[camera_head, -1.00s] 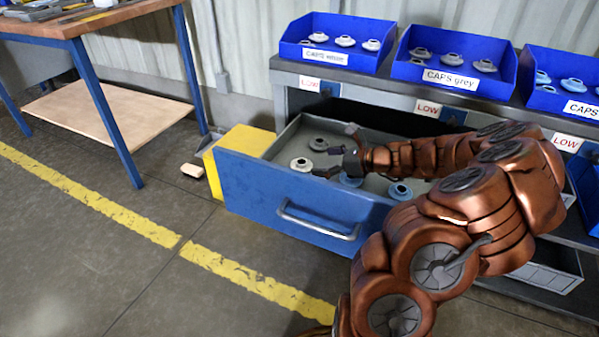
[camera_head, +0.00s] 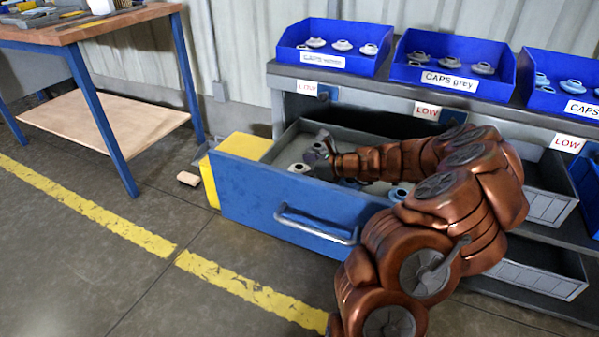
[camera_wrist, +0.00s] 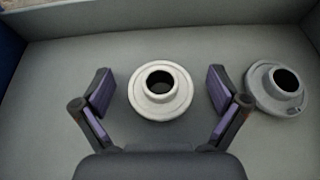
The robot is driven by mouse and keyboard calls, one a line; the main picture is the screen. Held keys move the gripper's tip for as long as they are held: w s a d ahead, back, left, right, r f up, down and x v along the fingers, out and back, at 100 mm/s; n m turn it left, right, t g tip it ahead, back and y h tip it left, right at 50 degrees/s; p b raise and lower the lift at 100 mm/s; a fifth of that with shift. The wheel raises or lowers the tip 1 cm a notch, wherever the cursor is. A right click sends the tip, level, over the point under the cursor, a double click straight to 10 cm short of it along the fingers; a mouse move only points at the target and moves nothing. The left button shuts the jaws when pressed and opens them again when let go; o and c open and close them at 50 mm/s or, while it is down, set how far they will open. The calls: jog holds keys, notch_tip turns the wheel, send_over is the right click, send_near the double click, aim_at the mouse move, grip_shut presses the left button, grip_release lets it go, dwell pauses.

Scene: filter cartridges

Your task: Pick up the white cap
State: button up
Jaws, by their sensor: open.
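The white cap (camera_wrist: 160,90) is a round flanged ring with a dark central hole, lying on the grey floor of the open drawer. In the wrist view it sits between the two fingers of my gripper (camera_wrist: 161,92), which is open with a gap on each side of the cap. A grey cap (camera_wrist: 277,88) lies just right of the right finger. In the head view the white cap (camera_head: 299,168) shows near the drawer's left end, partly hidden behind the drawer front, with my gripper (camera_head: 318,160) just beside and above it.
The blue drawer front (camera_head: 265,205) stands up around the caps. Blue caps (camera_head: 398,193) lie further right in the drawer, partly behind my arm. Labelled blue bins (camera_head: 329,62) sit on the shelf above.

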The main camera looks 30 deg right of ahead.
jog(key=shift+c, duration=0.3)
jog(key=c, duration=0.9)
jog(key=shift+r, duration=0.1)
jog(key=shift+c, duration=0.2)
